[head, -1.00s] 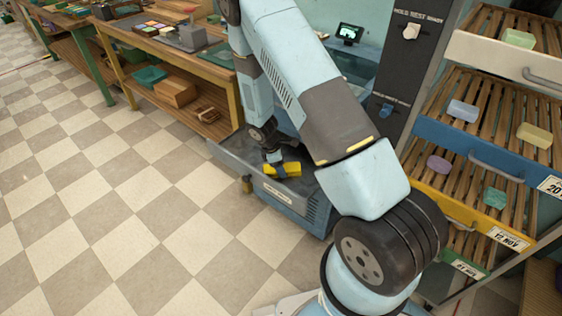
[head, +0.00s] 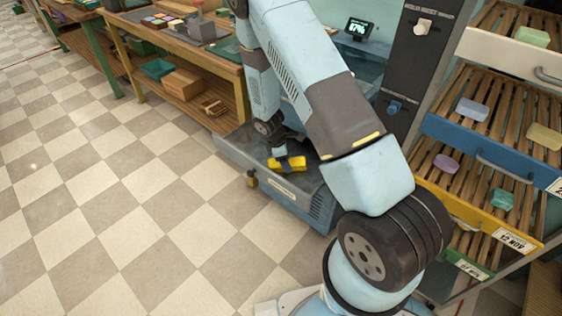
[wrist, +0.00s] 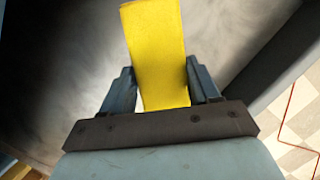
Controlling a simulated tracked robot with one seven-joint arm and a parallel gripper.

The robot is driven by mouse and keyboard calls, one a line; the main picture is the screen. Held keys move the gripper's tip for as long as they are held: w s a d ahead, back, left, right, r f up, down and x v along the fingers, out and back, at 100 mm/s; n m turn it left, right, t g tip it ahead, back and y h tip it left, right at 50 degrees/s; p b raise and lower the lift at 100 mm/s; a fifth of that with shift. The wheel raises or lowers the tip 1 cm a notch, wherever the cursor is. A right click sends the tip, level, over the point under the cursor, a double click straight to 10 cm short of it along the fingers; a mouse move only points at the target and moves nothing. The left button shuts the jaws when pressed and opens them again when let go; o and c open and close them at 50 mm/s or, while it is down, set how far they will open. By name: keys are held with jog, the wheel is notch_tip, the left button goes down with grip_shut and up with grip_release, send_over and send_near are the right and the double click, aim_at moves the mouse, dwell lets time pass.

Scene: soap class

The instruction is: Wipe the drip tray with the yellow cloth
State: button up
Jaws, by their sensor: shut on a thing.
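The yellow cloth (head: 298,164) is a folded, thick strip in my gripper (head: 287,163), low over the drip tray. The drip tray (head: 236,149) is the grey, dull metal ledge at the foot of the pale blue machine. In the wrist view the cloth (wrist: 155,40) sticks out between the two blue-grey fingers of my gripper (wrist: 162,88), which is shut on it. Beneath it the tray surface (wrist: 90,60) shows pale, cloudy patches and darker areas. The cloth appears to be at or very near the surface; I cannot tell whether it touches.
A wooden bench (head: 219,68) stands left of the machine. A rack of slatted drawers with soap bars (head: 473,109) stands at the right, close to my arm. A small screen (head: 357,29) above shows a percentage. The checkered floor (head: 120,220) is clear.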

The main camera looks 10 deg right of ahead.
aim_at(290, 161)
jog(key=shift+d+r, duration=0.2)
jog(key=shift+r, duration=0.65)
jog(key=shift+v, duration=1.05)
jog(key=shift+s+d+r, duration=0.1)
jog(key=shift+d+r, duration=0.05)
jog(key=shift+r, duration=2)
